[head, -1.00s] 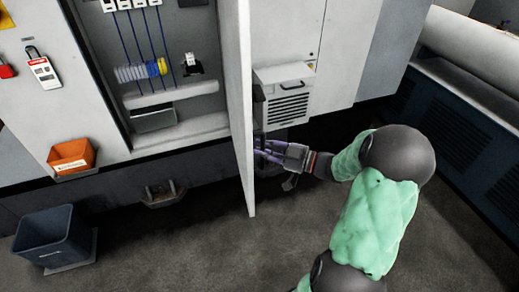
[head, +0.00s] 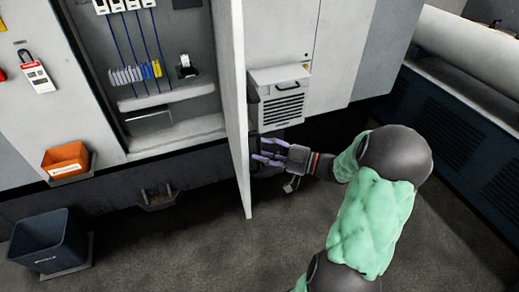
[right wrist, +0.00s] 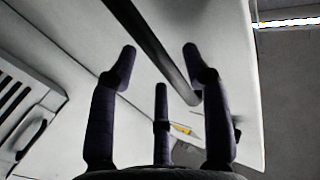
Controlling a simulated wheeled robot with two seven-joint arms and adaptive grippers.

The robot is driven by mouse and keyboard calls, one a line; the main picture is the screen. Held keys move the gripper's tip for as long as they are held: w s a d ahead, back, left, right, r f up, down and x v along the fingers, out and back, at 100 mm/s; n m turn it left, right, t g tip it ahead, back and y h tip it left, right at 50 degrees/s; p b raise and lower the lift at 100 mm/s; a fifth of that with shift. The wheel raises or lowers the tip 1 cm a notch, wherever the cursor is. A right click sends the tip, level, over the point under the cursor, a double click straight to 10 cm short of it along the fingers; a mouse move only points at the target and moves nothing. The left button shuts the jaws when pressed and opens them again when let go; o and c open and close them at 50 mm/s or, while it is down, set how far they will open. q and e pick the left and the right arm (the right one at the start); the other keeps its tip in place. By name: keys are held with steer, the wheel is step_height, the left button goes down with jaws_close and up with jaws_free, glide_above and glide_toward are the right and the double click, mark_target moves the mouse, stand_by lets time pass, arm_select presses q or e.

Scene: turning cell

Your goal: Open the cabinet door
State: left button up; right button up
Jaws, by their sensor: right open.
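The cabinet door (head: 233,110) stands swung out, almost edge-on in the head view, with the cabinet interior (head: 170,50) exposed on its left. My right gripper (head: 257,149) is on the right side of the door, close to its outer face, low down. In the right wrist view its fingers (right wrist: 155,75) are spread and hold nothing. A long dark handle bar (right wrist: 155,50) on the pale door face (right wrist: 225,60) runs between and beyond the fingertips. I cannot tell whether a finger touches it. My left gripper is not in view.
A vented box (head: 280,97) juts from the cabinet front right of the door, above my right gripper. An orange bin (head: 66,162) hangs on the left, and a dark blue bin (head: 48,245) stands on the floor. The floor (head: 170,250) in front is clear.

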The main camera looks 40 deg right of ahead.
steer(key=v, duration=1)
steer(key=shift+s+d, duration=0.1)
steer(key=shift+s, duration=0.05)
